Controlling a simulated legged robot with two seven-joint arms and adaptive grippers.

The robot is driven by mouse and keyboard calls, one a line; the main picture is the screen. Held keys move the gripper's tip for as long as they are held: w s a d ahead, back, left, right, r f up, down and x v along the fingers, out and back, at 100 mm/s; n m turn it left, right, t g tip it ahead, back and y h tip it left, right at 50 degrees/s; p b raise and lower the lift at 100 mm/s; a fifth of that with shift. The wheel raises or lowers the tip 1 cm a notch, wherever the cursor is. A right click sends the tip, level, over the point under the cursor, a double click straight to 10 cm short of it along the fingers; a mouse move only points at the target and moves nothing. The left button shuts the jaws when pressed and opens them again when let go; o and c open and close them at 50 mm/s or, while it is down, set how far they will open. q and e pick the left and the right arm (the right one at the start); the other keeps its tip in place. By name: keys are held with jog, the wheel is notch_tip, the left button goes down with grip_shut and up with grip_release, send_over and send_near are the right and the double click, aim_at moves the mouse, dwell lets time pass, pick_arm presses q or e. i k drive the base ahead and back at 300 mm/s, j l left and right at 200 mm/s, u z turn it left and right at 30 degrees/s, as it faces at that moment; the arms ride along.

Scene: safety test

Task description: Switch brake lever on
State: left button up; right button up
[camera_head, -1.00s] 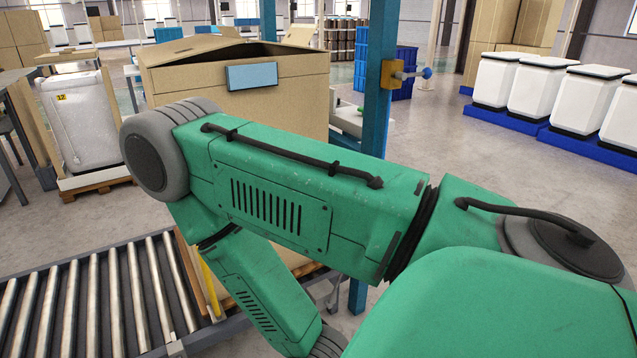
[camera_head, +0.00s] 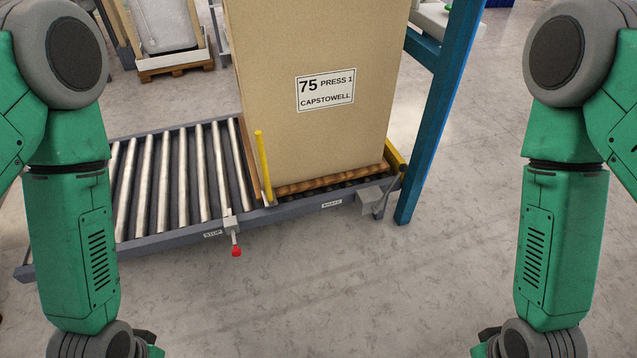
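A dark angled lever (camera_head: 387,193) stands at the right end of the roller conveyor, beside a grey box (camera_head: 372,198) on the front rail. A label reading BRAKE (camera_head: 332,204) is on the rail to the left of that box. A second lever with a red knob (camera_head: 236,251) hangs from the rail next to a STOP label (camera_head: 213,233). My forearms hang at the left and right picture edges, well apart from both levers. My wrists are cut off by the bottom edge, and no gripper fingers can be made out.
A tall carton (camera_head: 315,110) marked 75 PRESS 1 stands on the right part of the roller conveyor (camera_head: 180,190). A yellow bar (camera_head: 263,168) rises at its left front corner. A blue post (camera_head: 436,120) stands right of the lever. The floor in front is clear.

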aim_at(403, 169)
jog(key=i+j+z, duration=0.1)
jog(key=i+j, duration=0.15)
jog(key=i, duration=0.25)
jog(key=i+j, duration=0.25)
jog(key=i, duration=0.25)
jog(key=z, duration=0.05)
